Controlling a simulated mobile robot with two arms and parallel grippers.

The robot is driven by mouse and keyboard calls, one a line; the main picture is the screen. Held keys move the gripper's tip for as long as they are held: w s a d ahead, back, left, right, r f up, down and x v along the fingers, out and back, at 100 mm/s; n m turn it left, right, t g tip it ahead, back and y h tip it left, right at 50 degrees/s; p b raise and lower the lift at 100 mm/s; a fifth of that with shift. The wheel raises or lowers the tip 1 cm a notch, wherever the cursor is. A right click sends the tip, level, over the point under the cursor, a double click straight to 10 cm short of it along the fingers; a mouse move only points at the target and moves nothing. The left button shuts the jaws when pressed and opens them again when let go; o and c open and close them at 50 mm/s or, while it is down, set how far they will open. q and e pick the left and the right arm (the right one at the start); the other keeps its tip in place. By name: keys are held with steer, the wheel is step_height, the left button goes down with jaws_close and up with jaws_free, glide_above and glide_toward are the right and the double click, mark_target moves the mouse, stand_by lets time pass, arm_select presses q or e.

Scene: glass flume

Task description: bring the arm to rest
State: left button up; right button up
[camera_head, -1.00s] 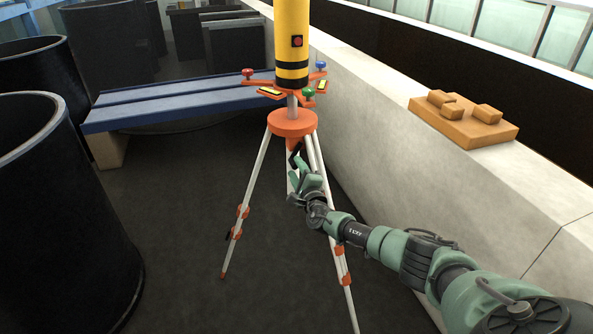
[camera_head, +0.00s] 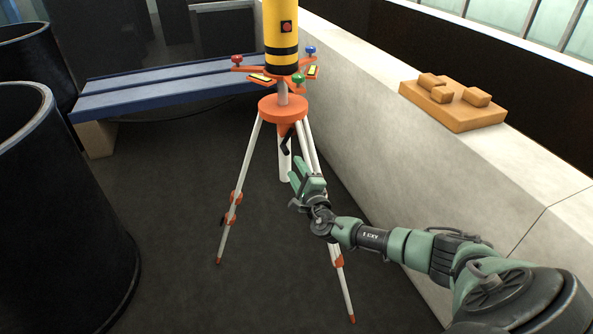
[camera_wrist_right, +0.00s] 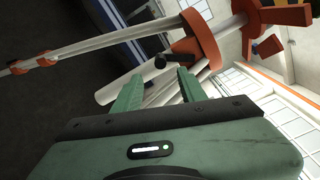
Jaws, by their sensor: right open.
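My right gripper (camera_head: 301,176) is open and empty in the head view, in front of and just below the head of a tripod. The tripod has an orange head (camera_head: 283,108) and white legs with orange clamps. A yellow and black cylinder (camera_head: 281,38) stands upright on top of it, above a base with red, blue and green knobs. In the right wrist view the two green fingers (camera_wrist_right: 158,92) point at the tripod's orange head (camera_wrist_right: 197,42), with nothing seen between them. A black crank handle (camera_head: 287,142) hangs under the head. My left gripper is not in view.
A pale wall ledge (camera_head: 400,125) runs along the right, with an orange block board (camera_head: 455,103) on it. A blue bench (camera_head: 160,88) stands behind the tripod. Large black tubs (camera_head: 60,200) stand at the left. The dark floor left of the tripod is clear.

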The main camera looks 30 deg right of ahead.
stand_by(0.3)
steer(key=s+a+f+m+g+b, duration=0.1)
steer(key=s+f+m+g, duration=0.2)
steer(key=s+f+m, duration=0.65)
steer(key=s+a+f+m+g, duration=0.1)
steer(key=s+f+m+g, duration=0.3)
steer(key=f, duration=1)
steer(key=s+a+f+m+g+b, duration=0.1)
steer(key=s+f+m+g, duration=0.1)
steer(key=s+f+m, duration=0.75)
steer(key=s+a+f+m+g+y, duration=0.1)
steer(key=s+a+f+m, duration=0.4)
steer(key=s, duration=0.7)
steer(key=s+a+f+m+g+y+b, duration=0.1)
steer(key=s+a+f+m+g, duration=0.3)
steer(key=s+f+m, duration=0.4)
steer(key=s+a+f+m+g+y+b, duration=0.1)
steer(key=s+a+f+m, duration=0.5)
steer(key=s, duration=1)
steer(key=f+m+g+y, duration=0.1)
steer(key=m, duration=0.1)
steer(key=shift+s+a+f+m, duration=0.2)
steer(key=shift+a+f+m, duration=0.15)
steer(key=shift+m, duration=0.05)
